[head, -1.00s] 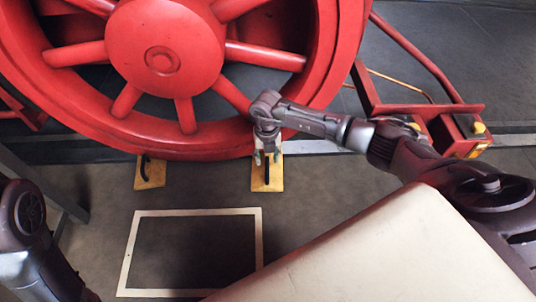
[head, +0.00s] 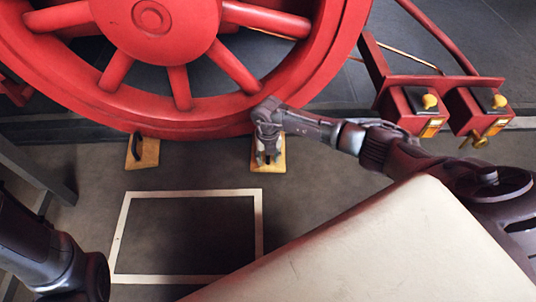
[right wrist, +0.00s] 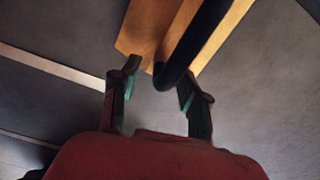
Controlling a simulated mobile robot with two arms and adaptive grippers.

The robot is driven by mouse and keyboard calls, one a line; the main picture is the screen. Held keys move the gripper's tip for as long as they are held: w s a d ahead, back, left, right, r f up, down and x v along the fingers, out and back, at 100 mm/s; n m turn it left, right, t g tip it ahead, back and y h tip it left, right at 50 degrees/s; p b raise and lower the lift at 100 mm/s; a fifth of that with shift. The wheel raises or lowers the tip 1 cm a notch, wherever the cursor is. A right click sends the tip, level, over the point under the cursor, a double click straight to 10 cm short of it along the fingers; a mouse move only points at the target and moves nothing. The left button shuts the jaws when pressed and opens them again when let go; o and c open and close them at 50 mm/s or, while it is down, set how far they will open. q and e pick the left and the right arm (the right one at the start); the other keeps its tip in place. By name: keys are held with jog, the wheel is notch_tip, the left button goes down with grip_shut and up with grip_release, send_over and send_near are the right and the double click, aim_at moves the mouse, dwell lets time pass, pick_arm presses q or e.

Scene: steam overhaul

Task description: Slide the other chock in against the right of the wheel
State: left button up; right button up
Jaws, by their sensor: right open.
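The red wheel (head: 230,107) fills the upper left of the head view. One yellow chock (head: 148,155) with a dark handle sits under the wheel's lower rim on the left. The other yellow chock (head: 279,161) is at the rim's lower right, partly hidden by my right gripper (head: 268,159). In the right wrist view, this chock (right wrist: 147,30) and its black handle (right wrist: 188,55) are just beyond my open right fingertips (right wrist: 160,80); the handle's near end reaches between them. The chock's contact with the wheel is hidden. My left arm shows at the lower left, its fingers out of view.
A white rectangle outline (head: 190,192) on the floor in front of the wheel is empty. Red boxes with yellow knobs (head: 430,101) stand at the right. A dark metal post (head: 38,172) is at the left edge. The floor between the chocks is clear.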

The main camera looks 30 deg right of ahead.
jog(key=shift+f, duration=0.2)
grip_shut()
dwell(0.4)
